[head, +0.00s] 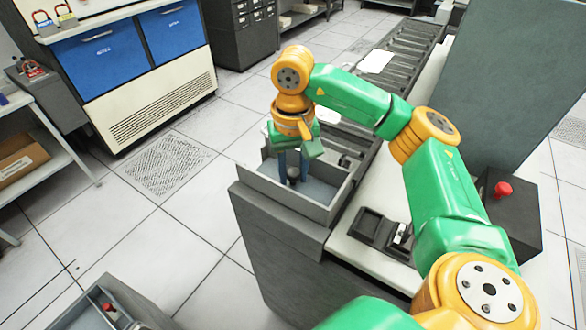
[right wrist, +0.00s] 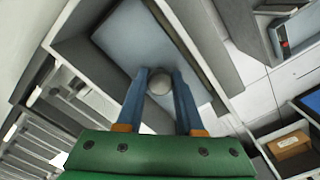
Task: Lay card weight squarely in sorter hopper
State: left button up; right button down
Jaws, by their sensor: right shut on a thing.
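The sorter hopper (head: 285,200) is an open grey box on the end of the grey machine; its wall also shows in the right wrist view (right wrist: 200,30). My right gripper (head: 293,170) points down into it, its blue fingers shut on the round grey knob (right wrist: 159,82) of the card weight. A flat blue-grey surface (right wrist: 130,40) lies under the knob, inside the walls. It seems to be the weight's plate. I cannot tell whether the plate rests on the bottom or sits square. My left gripper is not in view.
A roller track (head: 400,55) with a pale sheet (head: 376,61) runs back from the hopper. A dark tray (head: 378,232) and a red button (head: 503,189) are to the right. A blue-fronted cabinet (head: 100,55) stands far left, across clear floor.

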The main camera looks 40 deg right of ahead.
aim_at(293, 172)
jog(key=shift+f, duration=0.1)
jog(key=shift+c, duration=2.3)
grip_release()
jog(key=shift+r, duration=0.25)
notch_tip(293, 172, up, 7)
jog(key=shift+s+f+p, duration=0.1)
jog(key=shift+p, duration=0.6)
jog(key=shift+f, duration=0.1)
